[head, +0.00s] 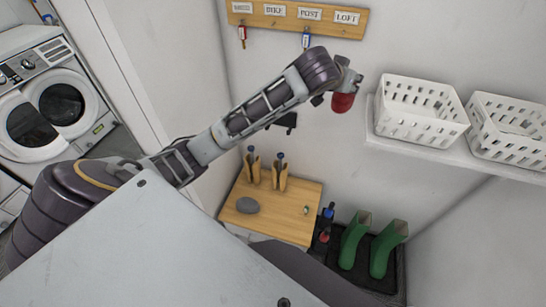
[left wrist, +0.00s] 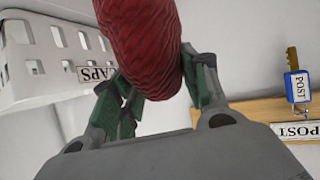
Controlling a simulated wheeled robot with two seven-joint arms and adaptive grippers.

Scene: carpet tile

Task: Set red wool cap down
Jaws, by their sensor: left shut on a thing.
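The red wool cap (head: 343,103) hangs from my left gripper (head: 346,86) in front of the back wall, just left of the shelf. In the left wrist view the ribbed red cap (left wrist: 142,35) fills the upper middle. My left gripper's fingers (left wrist: 155,88) are shut on it. A white slotted basket (head: 421,108) stands on the wall shelf to the right of the cap. It also shows at the left of the left wrist view (left wrist: 38,60), with a label (left wrist: 98,74) partly covered by the cap, reading "APS". My right gripper is not in view.
A second white basket (head: 507,128) stands farther right on the white shelf (head: 440,153). A key board (head: 275,21) is on the wall above. Below are a wooden bench top (head: 288,222) with a grey object (head: 247,205) and green boots (head: 352,242) on a dark tray.

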